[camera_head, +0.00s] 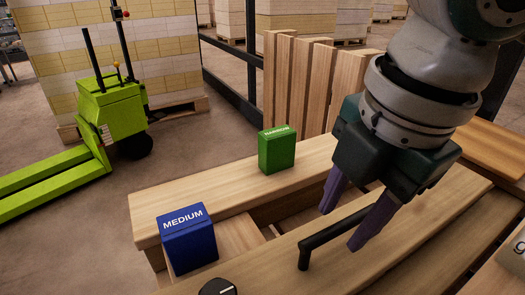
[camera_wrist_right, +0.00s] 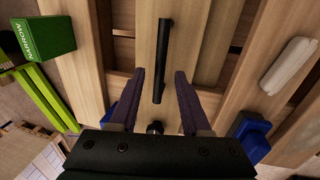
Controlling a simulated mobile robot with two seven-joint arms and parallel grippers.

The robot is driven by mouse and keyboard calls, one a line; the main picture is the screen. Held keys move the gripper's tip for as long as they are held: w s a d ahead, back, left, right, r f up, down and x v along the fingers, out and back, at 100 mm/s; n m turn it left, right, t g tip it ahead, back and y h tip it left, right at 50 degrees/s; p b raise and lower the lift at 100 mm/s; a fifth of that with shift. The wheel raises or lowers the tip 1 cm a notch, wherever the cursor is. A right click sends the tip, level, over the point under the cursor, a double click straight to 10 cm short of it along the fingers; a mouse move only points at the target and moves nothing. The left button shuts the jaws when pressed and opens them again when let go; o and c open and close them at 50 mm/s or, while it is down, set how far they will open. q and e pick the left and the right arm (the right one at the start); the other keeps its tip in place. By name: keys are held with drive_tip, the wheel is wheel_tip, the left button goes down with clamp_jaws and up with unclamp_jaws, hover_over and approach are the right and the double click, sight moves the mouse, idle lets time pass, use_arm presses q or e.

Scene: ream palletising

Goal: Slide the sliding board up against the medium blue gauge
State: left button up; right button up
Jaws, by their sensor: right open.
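The blue gauge marked MEDIUM (camera_head: 188,240) stands upright at the left end of the bench in the head view. The sliding board (camera_head: 420,232) is the long wooden plank to its right, with a black bar handle (camera_head: 325,236) on top. A gap shows between the board's edge and the blue gauge. My right gripper (camera_head: 342,226) points down, with its purple fingers apart on either side of the handle. In the right wrist view, the handle (camera_wrist_right: 163,60) runs between the open fingers (camera_wrist_right: 160,75), not clamped. My left gripper is out of view.
A green gauge marked NARROW (camera_head: 277,151) stands on the far plank (camera_head: 225,193). A black knob (camera_head: 218,287) is at the front edge. Upright wooden slats (camera_head: 310,85) stand behind. A lime pallet truck (camera_head: 112,110) is at left, with open floor around it.

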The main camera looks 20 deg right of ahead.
drive_tip(key=shift+w+f, duration=0.1)
drive_tip(key=shift+f, duration=0.15)
clamp_jaws()
idle(0.5)
